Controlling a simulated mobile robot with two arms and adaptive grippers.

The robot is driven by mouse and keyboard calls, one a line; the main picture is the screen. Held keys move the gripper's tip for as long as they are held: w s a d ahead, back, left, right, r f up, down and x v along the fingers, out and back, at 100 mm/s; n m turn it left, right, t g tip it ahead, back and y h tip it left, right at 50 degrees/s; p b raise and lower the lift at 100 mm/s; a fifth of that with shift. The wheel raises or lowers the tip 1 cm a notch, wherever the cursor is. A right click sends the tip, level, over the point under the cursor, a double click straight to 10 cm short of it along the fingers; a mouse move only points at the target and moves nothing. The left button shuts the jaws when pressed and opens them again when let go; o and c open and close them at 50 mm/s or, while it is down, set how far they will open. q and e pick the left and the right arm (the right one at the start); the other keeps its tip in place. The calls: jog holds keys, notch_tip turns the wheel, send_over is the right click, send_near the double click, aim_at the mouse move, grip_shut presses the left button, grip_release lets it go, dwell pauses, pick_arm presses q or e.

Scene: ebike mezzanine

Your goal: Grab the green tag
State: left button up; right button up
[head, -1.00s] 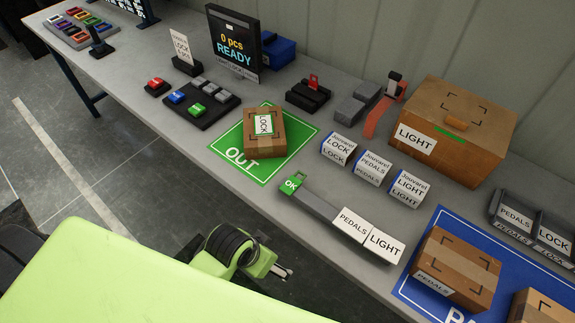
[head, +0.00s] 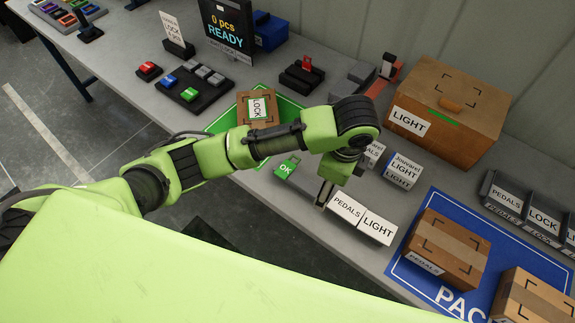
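The green tag (head: 287,167), marked "OK", lies on the grey table (head: 225,85) near its front edge, just below my arm in the head view. My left gripper (head: 322,199) points down to the right of the tag, beside the white PEDALS label (head: 347,208). It looks apart from the tag. Its fingers are partly hidden and small, so I cannot tell whether they are open. My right gripper is not in view.
A LOCK box (head: 257,105) stands on the green OUT mat (head: 222,122), partly behind my arm. Small LIGHT (head: 402,170) and PEDALS cartons stand behind the gripper. A white LIGHT label (head: 377,228) lies right of it. A blue mat (head: 405,272) with brown boxes is at right.

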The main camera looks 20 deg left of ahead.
pick_arm(q)
jog(key=w+a+r+m+y, duration=0.2)
jog(key=w+a+r+y, duration=0.25)
jog(key=a+r, duration=0.2)
send_near(287, 166)
jog(key=shift+w+a+f+h, duration=0.1)
jog(key=shift+a+f+h, duration=0.25)
jog(key=shift+a+f, duration=0.25)
jog(key=p+x, duration=0.2)
jog(key=x, duration=0.2)
jog(key=shift+a+f, duration=0.15)
jog(key=shift+f, duration=0.15)
jog(key=shift+a+f, duration=0.15)
jog(key=shift+f, duration=0.35)
jog(key=c, duration=0.8)
